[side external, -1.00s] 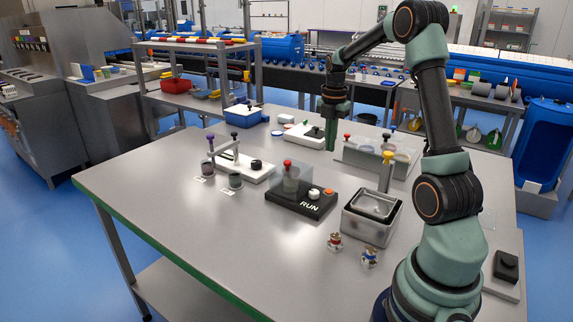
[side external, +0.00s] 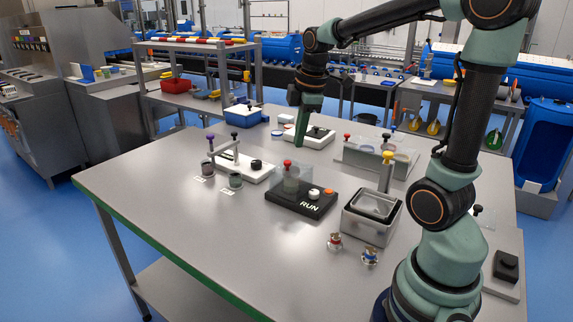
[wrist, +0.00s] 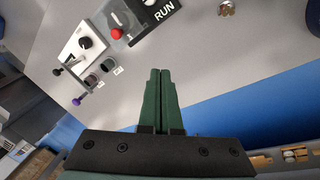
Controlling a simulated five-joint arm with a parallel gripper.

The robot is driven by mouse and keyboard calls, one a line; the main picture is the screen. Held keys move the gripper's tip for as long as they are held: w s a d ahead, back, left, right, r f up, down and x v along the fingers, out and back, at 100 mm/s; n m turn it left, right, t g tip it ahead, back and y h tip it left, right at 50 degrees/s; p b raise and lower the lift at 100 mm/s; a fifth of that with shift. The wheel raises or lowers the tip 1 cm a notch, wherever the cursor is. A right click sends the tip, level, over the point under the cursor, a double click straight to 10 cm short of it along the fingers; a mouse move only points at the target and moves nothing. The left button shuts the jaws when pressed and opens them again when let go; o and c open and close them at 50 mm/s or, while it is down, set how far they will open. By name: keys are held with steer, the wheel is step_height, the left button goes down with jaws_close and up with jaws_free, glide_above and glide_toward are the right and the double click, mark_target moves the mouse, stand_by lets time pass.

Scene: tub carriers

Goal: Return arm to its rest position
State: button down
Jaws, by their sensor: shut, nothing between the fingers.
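My gripper (side external: 301,142) hangs above the back middle of the steel table in the side view, its green fingers pointing down, in front of a white fixture with a black knob. In the wrist view my gripper (wrist: 160,75) shows two green fingers pressed together with nothing between them. The steel table (side external: 190,245) lies below, and the fingertips appear clear of it and of the things on it.
A black RUN box (side external: 300,203) with a clear cover and red knob sits mid-table. A white fixture (side external: 245,168) with two small tubs stands left of it. A metal tub (side external: 370,222) and two small fittings (side external: 352,248) are at right. The front left of the table is clear.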

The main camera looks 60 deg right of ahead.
steer(key=s+a+m+t, duration=0.1)
steer(key=s+a+m, duration=0.2)
steer(key=a, duration=0.3)
steer(key=s+a+m+t+y, duration=0.1)
steer(key=s+a+m+t, duration=0.1)
steer(key=a+m, duration=0.4)
steer(key=shift+s+a+r+m, duration=0.3)
steer(key=shift+s+a, duration=0.5)
steer(key=shift+s, duration=0.1)
